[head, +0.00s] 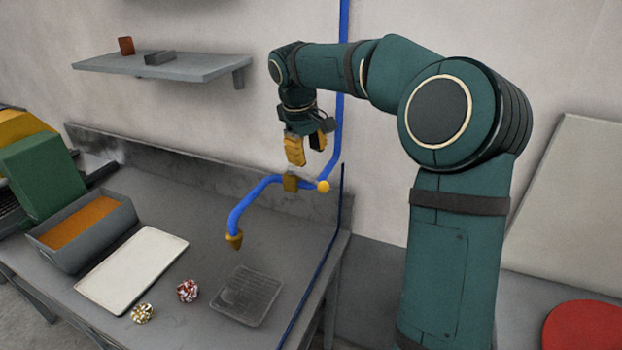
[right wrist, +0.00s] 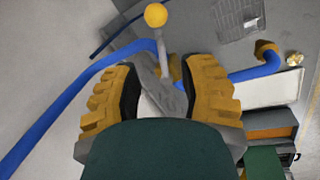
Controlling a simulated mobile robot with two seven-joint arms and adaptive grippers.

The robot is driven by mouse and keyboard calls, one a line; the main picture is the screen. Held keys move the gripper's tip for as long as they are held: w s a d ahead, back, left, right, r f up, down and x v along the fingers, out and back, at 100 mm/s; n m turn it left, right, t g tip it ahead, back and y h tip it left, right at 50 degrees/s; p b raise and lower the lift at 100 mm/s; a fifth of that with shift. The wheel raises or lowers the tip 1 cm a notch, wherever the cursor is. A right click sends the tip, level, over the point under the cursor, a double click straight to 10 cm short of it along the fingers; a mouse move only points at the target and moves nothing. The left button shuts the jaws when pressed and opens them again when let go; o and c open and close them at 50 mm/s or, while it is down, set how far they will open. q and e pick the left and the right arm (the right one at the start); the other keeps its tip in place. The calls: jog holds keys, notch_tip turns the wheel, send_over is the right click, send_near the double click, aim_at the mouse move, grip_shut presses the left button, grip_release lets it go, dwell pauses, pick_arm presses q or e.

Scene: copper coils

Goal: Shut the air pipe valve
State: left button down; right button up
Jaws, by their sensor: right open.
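A blue air pipe (head: 255,192) runs down the wall and bends out over the bench to a brass nozzle (head: 234,239). A brass valve body (head: 291,183) sits on the pipe, with a lever ending in a yellow ball knob (head: 323,187). My right gripper (head: 306,148) is above the valve, pointing down, open and empty. In the right wrist view the grey lever (right wrist: 165,60) and yellow knob (right wrist: 156,15) show beyond and between the open fingers (right wrist: 160,90). The fingers partly hide the valve body. My left gripper is not in view.
The grey bench (head: 200,200) holds a grey bin with copper-coloured contents (head: 125,215), a white board (head: 152,240), two small coil bundles (head: 187,290) and a wire-mesh tray (head: 247,295). A shelf (head: 195,68) is on the wall at left. A red disc (head: 585,326) lies at lower right.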

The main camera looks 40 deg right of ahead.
aim_at(312, 180)
jog(key=f, duration=0.2)
jog(key=d+f, duration=0.1)
jog(key=f, duration=0.4)
jog(key=shift+w+d+f+b, duration=0.2)
jog(key=shift+d+f+b, duration=0.05)
jog(key=shift+f+b, duration=0.15)
jog(key=shift+s, duration=0.1)
grip_shut()
